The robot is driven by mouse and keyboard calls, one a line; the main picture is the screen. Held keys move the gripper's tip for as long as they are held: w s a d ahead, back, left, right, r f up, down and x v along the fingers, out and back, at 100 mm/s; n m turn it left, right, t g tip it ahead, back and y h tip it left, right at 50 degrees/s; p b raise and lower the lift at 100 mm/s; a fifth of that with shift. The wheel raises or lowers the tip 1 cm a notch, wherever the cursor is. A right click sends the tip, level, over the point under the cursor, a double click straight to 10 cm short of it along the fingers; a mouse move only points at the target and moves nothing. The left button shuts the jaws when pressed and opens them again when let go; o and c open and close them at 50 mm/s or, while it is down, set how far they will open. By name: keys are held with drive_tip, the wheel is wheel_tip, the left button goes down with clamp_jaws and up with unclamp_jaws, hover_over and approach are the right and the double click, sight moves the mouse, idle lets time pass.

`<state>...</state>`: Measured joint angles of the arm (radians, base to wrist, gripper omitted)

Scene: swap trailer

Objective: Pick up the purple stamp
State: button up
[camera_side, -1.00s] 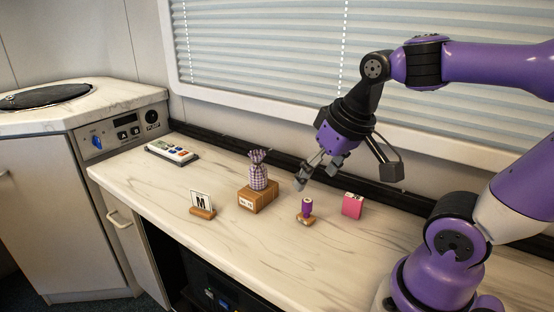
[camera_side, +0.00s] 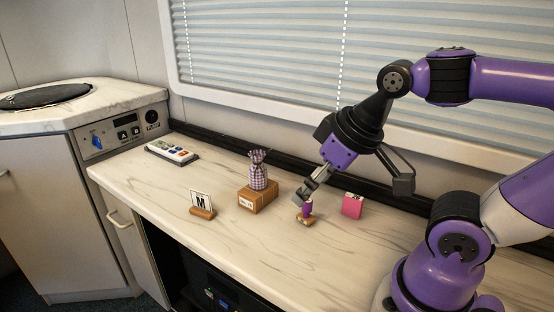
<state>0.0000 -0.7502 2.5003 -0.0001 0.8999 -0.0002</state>
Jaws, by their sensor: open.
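The purple stamp (camera_side: 307,209) stands upright on a small wooden base (camera_side: 305,219) on the marble-patterned counter (camera_side: 250,252). My gripper (camera_side: 301,199) is open and points down and to the left, with its fingertips at the upper part of the stamp. A finger hides part of the stamp's top. I cannot tell whether the fingers touch it.
A cardboard box (camera_side: 258,198) with a checkered pouch (camera_side: 258,171) on top stands left of the stamp. A pink box (camera_side: 352,206) stands close on the right. An M card (camera_side: 201,202) and a remote-like device (camera_side: 172,152) are farther left. The counter's front is clear.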

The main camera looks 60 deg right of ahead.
drive_tip(key=shift+c, duration=0.4)
drive_tip(key=shift+c, duration=1.2)
drive_tip(key=g, duration=0.5)
hover_over(307, 206)
wheel_tip(307, 206, down, 4)
drive_tip(key=shift+w+d+f+g, duration=0.3)
drive_tip(key=shift+w+d+f, duration=0.1)
drive_tip(key=shift+d+f, duration=0.35)
wheel_tip(307, 206, down, 5)
drive_tip(key=shift+r, duration=0.15)
drive_tip(key=shift+s+a+f, duration=0.1)
drive_tip(key=shift+f, duration=1.3)
drive_tip(key=shift+s+a+f, duration=0.1)
drive_tip(key=shift+f, duration=1.25)
